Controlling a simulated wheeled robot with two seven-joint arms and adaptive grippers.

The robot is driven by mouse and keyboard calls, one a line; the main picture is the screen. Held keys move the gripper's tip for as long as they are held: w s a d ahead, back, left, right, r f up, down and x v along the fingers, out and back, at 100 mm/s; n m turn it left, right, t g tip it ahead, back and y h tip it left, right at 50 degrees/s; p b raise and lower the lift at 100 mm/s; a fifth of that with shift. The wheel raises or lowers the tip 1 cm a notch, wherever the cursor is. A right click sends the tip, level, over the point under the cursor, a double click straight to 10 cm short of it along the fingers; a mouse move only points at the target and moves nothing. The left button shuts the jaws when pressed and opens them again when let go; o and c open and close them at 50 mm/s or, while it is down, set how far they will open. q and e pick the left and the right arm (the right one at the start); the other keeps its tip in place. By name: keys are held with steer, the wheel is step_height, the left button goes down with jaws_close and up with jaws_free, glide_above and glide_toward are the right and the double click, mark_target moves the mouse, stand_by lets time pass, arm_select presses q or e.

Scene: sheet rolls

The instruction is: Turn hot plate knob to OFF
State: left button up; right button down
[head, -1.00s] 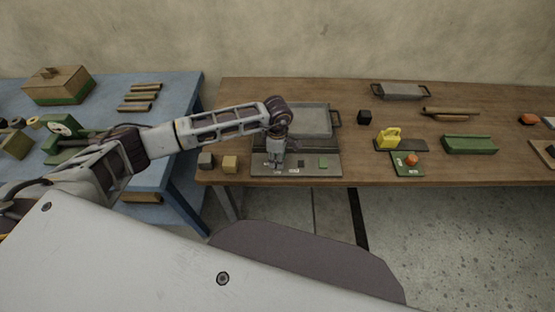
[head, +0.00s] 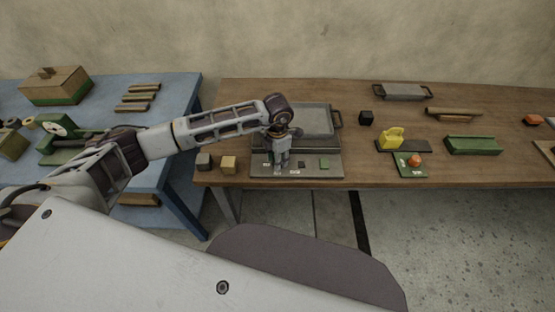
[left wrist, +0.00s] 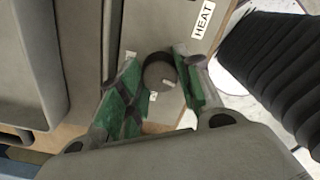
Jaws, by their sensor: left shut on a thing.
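The hot plate (head: 329,170) stands at the left end of the wooden table, with a grey front panel. Its dark round knob (left wrist: 158,72) is between the green-padded fingers of my left gripper (left wrist: 153,88) in the left wrist view. The gripper is shut on the knob. Small pale marks show beside the knob, too small to read. A white HEAT label (left wrist: 203,20) lies on the panel beyond it. In the head view my left gripper (head: 281,167) points down at the panel's left part and hides the knob. My right gripper is not in view.
The blue table (head: 178,100) is left.

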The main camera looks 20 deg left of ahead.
arm_select(q)
steer(key=shift+n, duration=1.5)
steer(key=o, duration=1.1)
steer(key=shift+c, duration=0.2)
step_height(320, 180, up, 12)
steer(key=shift+d, duration=0.1)
